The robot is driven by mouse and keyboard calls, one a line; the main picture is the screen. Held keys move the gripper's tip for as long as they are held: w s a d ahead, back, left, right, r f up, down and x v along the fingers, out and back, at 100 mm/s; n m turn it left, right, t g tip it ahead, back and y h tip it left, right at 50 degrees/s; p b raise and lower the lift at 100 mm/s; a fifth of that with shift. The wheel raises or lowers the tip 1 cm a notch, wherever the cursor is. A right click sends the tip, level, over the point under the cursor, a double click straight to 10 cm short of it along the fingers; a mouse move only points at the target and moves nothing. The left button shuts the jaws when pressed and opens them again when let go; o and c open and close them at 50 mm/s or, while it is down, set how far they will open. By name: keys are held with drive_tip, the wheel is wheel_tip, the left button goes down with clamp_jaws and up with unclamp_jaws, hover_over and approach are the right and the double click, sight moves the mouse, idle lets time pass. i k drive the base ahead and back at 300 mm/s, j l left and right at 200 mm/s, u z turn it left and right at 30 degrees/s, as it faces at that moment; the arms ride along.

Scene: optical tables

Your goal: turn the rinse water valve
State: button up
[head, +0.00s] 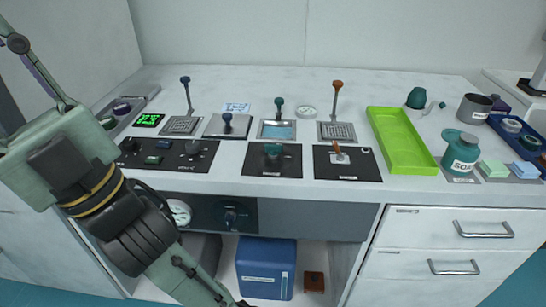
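I cannot tell which control is the rinse water valve, as the labels are too small to read. A teal-topped handle (279,103) stands at a small basin with blue water (277,130). In front of it a black panel carries a teal knob (273,149). The panel to its right carries an orange-and-white lever (339,153). A dark round knob (231,217) sits on the panel below the bench edge. My arm fills the left side, over the bench's left end and apart from these controls. I cannot make out my gripper's fingers.
A blue-topped tap (187,95) and an orange-topped tap (336,98) stand behind the panels. A green tray (402,141), a teal bottle (460,155) and cups are at right. A blue container (265,268) stands under the bench. The back of the bench is mostly clear.

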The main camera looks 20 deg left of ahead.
sight(274, 149)
drive_tip(key=k+j+z, duration=0.2)
drive_tip(key=j, duration=0.25)
drive_tip(key=k+j+z, duration=0.2)
drive_tip(key=j, duration=0.2)
drive_tip(key=k+j+z, duration=0.2)
drive_tip(key=j, duration=0.2)
drive_tip(key=i, duration=0.6)
